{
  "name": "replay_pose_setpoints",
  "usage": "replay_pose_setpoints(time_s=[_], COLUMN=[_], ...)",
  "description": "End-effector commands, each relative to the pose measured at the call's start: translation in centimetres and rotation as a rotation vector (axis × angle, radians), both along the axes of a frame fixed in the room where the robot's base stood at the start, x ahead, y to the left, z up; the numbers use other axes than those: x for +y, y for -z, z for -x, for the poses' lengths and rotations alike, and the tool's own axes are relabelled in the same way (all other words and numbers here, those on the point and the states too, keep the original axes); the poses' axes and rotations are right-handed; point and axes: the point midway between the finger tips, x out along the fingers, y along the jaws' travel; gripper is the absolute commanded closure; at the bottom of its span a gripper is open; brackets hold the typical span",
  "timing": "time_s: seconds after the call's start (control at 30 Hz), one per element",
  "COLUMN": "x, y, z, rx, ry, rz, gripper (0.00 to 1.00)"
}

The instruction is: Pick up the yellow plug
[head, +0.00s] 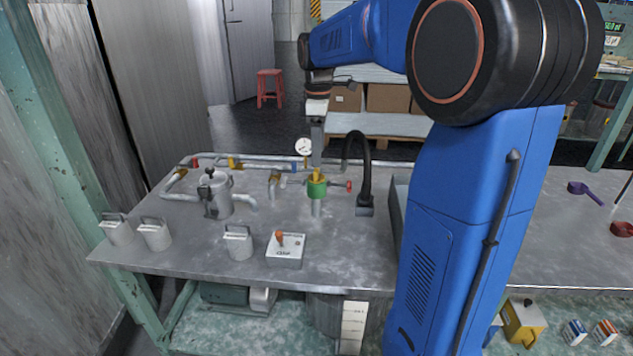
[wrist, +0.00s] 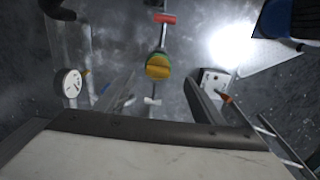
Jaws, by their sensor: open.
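The yellow plug (head: 317,174) sits upright on top of a green fitting (head: 317,188) on the glass and metal tubing. In the wrist view the yellow plug (wrist: 158,72) shows from above, over the green fitting's round rim. My gripper (head: 317,150) is pointing down, above the plug. In the wrist view my gripper (wrist: 160,84) has its two fingers spread apart, one to the left and one to the right of the plug, with nothing held. I cannot tell how much height separates the fingertips from the plug.
A red valve handle (head: 348,186) sticks out beside the fitting. A round gauge (head: 303,147) stands behind, and a black curved spout (head: 364,185) stands to the right. A metal pot (head: 217,194), several white canisters (head: 238,243) and a switch box (head: 286,250) occupy the grey table (head: 190,257).

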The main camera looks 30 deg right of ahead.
Motion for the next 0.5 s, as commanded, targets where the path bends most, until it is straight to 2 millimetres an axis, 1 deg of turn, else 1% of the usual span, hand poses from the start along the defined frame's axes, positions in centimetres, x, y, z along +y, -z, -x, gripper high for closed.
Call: replay_pose_setpoints(time_s=[0.03,0.1,0.27,0.33,0.5], x=[0.0,0.0,0.0,0.1,0.2], y=[0.7,1.3,2.0,2.6,4.9], z=[0.1,0.0,0.0,-0.1,-0.6], rx=[0.002,0.001,0.001,0.002,0.002], ry=[0.0,0.0,0.0,0.0,0.0], rz=[0.0,-0.001,-0.001,0.0,0.0], gripper=[0.38,0.38,0.38,0.38,0.38])
